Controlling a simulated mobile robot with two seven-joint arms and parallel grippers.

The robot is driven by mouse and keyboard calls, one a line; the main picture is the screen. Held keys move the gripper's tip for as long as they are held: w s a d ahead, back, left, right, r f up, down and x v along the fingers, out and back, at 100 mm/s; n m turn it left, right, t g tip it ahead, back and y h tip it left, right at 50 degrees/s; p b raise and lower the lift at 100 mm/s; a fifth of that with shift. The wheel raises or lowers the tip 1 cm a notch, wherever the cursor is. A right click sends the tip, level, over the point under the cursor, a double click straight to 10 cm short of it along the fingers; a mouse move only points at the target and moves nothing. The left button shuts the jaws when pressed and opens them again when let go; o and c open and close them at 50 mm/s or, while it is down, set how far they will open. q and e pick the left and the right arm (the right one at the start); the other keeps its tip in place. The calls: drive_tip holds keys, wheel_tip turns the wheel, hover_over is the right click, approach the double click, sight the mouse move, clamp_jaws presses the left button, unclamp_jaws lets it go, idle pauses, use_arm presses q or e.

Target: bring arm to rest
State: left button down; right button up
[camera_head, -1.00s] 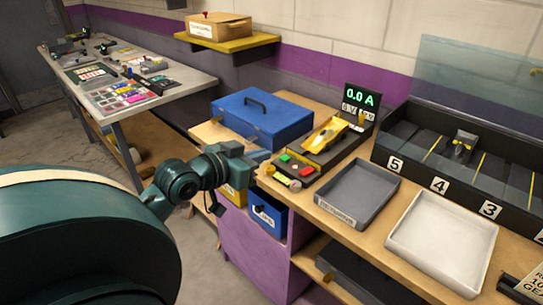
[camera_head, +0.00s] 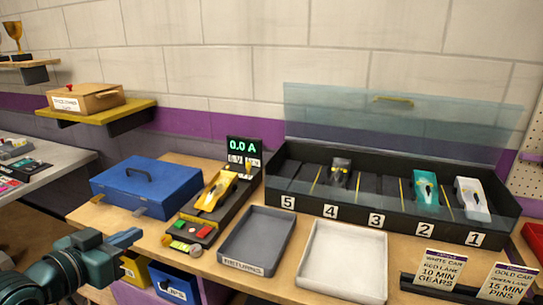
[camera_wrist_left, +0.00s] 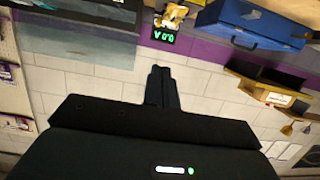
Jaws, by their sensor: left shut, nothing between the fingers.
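My left gripper (camera_head: 125,238) is at the lower left of the head view, in front of the blue toolbox (camera_head: 148,187) and left of the test stand. It is shut and empty. In the left wrist view its closed fingers (camera_wrist_left: 161,75) point toward the wall, and the scene appears upside down. My right gripper is not in view.
A yellow car (camera_head: 216,190) sits on the test stand with a 0.0 A display (camera_head: 243,149). A grey returns tray (camera_head: 257,240), a white tray (camera_head: 343,262) and a numbered black rack (camera_head: 400,222) holding 3 cars line the bench. Card signs (camera_head: 440,270) stand at front right.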

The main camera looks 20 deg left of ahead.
use_arm(q)
drive_tip(key=s+d+f+g, duration=0.1)
drive_tip(key=d+f+g, duration=0.15)
drive_tip(key=f, duration=0.75)
drive_tip(key=s+d+f+g, duration=0.1)
drive_tip(key=d+f, duration=0.3)
drive_tip(key=f, duration=0.6)
drive_tip(key=s+d+f+g, duration=0.1)
drive_tip(key=s+d+f, duration=0.2)
drive_tip(key=d+f, duration=0.3)
drive_tip(key=s+d+f+m+h, duration=0.1)
drive_tip(key=s+d+f, duration=0.3)
drive_tip(key=d, duration=0.5)
drive_tip(key=shift+d+f+m+g, duration=0.2)
drive_tip(key=shift+f+m+g, duration=0.15)
drive_tip(key=shift+f, duration=0.55)
